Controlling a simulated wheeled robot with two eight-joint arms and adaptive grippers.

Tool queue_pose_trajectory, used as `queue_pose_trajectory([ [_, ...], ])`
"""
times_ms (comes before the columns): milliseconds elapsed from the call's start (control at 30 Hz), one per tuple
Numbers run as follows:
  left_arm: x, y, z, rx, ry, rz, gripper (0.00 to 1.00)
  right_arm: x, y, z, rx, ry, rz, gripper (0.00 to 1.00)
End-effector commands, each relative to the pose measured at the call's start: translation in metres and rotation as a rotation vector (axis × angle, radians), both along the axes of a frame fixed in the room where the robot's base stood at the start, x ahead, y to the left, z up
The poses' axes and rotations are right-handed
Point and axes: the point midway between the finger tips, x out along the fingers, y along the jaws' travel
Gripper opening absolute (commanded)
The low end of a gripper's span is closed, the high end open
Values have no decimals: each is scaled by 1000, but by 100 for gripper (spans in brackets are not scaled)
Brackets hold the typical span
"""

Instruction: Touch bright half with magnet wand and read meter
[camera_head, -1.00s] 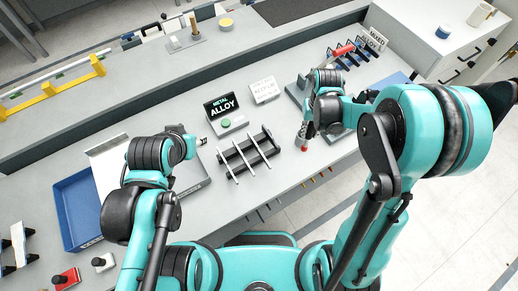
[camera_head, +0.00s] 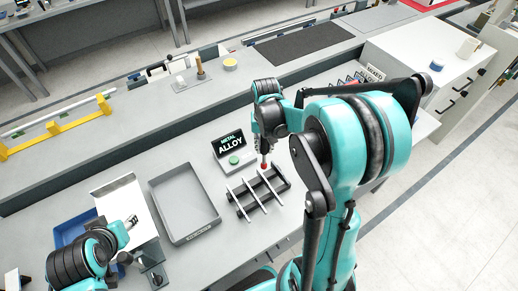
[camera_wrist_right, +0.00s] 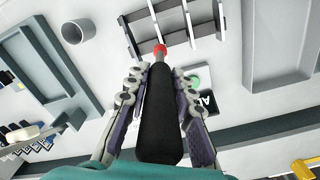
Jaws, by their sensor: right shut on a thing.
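My right gripper (camera_wrist_right: 160,85) is shut on the magnet wand (camera_wrist_right: 158,125), which has a black handle and a red tip. In the head view the red tip (camera_head: 263,165) is at the far edge of the dark specimen rack (camera_head: 243,208), which carries pale metal bars (camera_head: 262,192). I cannot tell whether the tip touches a bar, or which half is bright.
An empty grey tray (camera_head: 185,205) lies left of the rack. A white-lined tray (camera_head: 128,205) and a blue tray (camera_head: 72,228) are farther left. A white cabinet (camera_head: 425,85) stands at the right. My right arm hides the table behind the rack's right side.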

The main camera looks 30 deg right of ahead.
Motion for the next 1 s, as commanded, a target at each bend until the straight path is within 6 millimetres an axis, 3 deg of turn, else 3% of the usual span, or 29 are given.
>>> queue_pose_trajectory([
  [533,0,0,-39,0,0,0,40,0,0,-53,0,0,1,0],
  [1000,0,0,-41,0,0,0,40,0,0,-58,0,0,1,0],
])
